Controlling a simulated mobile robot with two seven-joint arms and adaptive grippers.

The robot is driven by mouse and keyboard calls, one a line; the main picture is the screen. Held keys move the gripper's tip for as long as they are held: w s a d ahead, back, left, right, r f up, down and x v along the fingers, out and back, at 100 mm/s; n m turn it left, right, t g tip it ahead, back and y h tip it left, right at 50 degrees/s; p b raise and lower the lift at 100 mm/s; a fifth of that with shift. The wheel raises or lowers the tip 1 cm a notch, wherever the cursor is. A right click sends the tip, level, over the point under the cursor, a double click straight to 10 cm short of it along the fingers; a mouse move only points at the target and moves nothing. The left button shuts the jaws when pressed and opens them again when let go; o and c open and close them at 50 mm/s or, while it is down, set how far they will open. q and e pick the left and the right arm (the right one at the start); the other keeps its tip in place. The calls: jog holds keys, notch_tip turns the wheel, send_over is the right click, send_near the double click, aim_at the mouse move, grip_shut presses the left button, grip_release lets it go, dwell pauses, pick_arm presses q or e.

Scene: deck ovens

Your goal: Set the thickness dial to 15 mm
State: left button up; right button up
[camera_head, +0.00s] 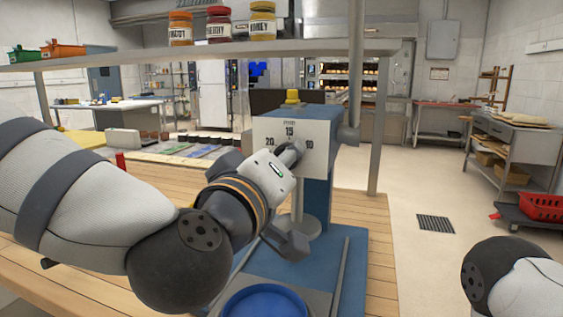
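The thickness dial's white plate (264,131) is on the front of a blue machine (319,171). It shows 20 at left, 15 at top and 10 at right. My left gripper (292,153) is at the middle of the plate, just below the 15. Its body covers the lower left of the plate. The dial's knob and pointer are hidden or too small to make out, so I cannot tell its setting. I cannot tell whether the fingers are open or shut on the knob. My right gripper is out of view; only part of that arm shows at lower right.
The machine stands on a wooden table (378,235), with a blue round dish (264,303) in front. A shelf (130,56) with jars crosses above. A post (356,70) stands close right of the dial. Open floor lies right of the table.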

pick_arm(q)
jog(key=shift+n, duration=1.2)
jog(key=o, duration=1.1)
jog(key=shift+w+d, duration=0.1)
jog(key=shift+o, duration=0.2)
